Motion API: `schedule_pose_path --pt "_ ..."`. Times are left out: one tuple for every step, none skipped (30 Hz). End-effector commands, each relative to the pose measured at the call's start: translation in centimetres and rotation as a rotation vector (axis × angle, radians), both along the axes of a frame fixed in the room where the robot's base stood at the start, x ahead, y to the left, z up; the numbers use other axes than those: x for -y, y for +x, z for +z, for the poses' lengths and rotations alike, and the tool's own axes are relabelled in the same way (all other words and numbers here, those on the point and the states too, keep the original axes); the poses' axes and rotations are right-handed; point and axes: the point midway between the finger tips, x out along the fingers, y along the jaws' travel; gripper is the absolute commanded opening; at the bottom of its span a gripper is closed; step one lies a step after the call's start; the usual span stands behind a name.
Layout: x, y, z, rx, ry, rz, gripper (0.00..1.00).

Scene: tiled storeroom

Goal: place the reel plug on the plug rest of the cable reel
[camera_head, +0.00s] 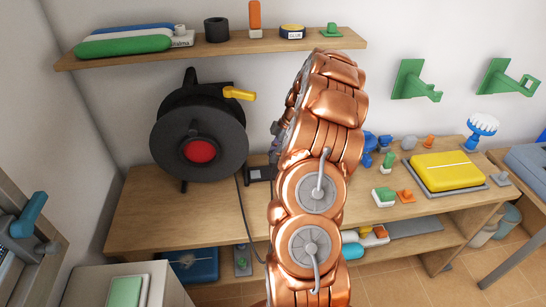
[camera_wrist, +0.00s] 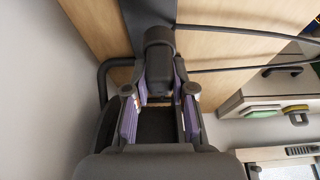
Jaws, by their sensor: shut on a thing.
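The cable reel (camera_head: 198,140) stands on the left of the wooden table, black with a red hub and a yellow handle. In the wrist view my gripper (camera_wrist: 161,92) has its purple-padded fingers on both sides of the dark reel plug (camera_wrist: 158,62) and is shut on it. In the head view my copper arm hides most of the gripper. A small black block (camera_head: 258,173) shows beside the reel, partly behind my arm; I cannot tell whether it is the plug or the plug rest. Contact between plug and rest cannot be made out.
A thin dark cable (camera_head: 243,215) runs down over the table's front edge. A wall shelf (camera_head: 220,46) hangs above the reel. Small coloured items and a yellow case (camera_head: 447,171) lie right of my arm. The table (camera_head: 140,222) is clear in front of the reel.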

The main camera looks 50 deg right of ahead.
Motion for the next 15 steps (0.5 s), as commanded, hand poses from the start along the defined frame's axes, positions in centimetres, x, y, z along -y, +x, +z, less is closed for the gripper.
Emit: schedule_pose_path --pt "0.2 0.3 0.1 -0.001 -0.001 0.000 0.00" --pt "0.3 0.4 0.0 -0.001 -0.001 0.000 0.00" --pt "0.3 0.5 0.0 0.000 -0.001 0.001 0.00" --pt "0.3 0.6 0.0 0.000 0.000 0.001 0.00" --pt "0.4 0.6 0.0 0.000 0.000 0.001 0.00" --pt "0.4 0.7 0.0 0.000 0.000 0.001 0.00" --pt "0.4 0.8 0.0 0.001 0.001 0.001 0.00" --pt "0.5 0.8 0.0 0.001 0.001 0.001 0.00" --pt "0.5 1.0 0.0 0.001 0.001 0.001 0.00" --pt "0.6 1.1 0.0 0.001 0.001 0.001 0.00" --pt "0.6 1.1 -0.2 -0.001 0.002 0.001 0.00" --pt "0.6 1.0 -0.7 -0.003 0.004 0.001 0.00" --pt "0.5 1.0 -1.1 -0.004 0.006 0.003 0.00" --pt "0.5 0.9 -1.5 -0.006 0.007 0.003 0.00" --pt "0.5 1.0 -2.0 -0.005 0.007 0.001 0.00"
